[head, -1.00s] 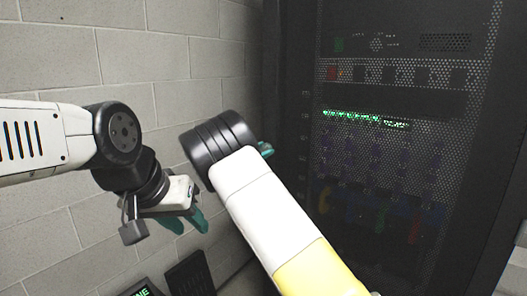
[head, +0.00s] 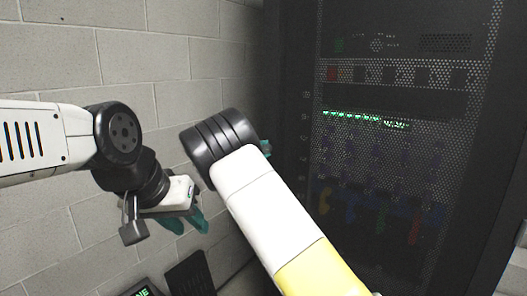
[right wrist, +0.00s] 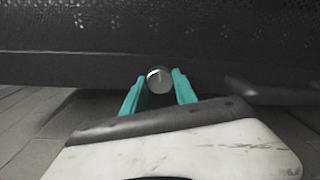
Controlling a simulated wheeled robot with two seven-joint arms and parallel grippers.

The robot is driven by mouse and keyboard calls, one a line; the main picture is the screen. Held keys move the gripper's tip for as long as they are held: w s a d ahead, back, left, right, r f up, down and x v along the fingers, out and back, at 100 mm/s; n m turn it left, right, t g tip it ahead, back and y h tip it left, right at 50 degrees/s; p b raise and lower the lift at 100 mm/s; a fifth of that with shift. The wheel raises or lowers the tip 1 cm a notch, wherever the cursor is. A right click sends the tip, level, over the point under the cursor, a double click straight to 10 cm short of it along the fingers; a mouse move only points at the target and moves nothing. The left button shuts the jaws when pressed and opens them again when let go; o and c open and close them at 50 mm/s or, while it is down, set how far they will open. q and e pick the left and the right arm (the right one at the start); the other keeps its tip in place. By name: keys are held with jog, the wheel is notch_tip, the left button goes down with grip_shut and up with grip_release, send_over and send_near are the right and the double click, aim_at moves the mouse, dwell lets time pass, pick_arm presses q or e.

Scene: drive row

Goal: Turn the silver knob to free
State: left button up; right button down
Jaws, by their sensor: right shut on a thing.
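The silver knob (right wrist: 159,82) shows in the right wrist view as a small round face with a pale mark near its top. It sits between the two teal fingers of my right gripper (right wrist: 158,77), which is shut on it. The knob cannot be made out in the head view.
A tall black rack (head: 385,100) with a perforated door and small green lights fills the right. Coloured cables show dimly behind its mesh. A grey block wall (head: 150,60) stands at the left. A small dark screen with green text (head: 147,291) is at the bottom.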

jog(key=shift+m, duration=0.7)
jog(key=c, duration=1)
grip_release()
jog(key=shift+o, duration=0.2)
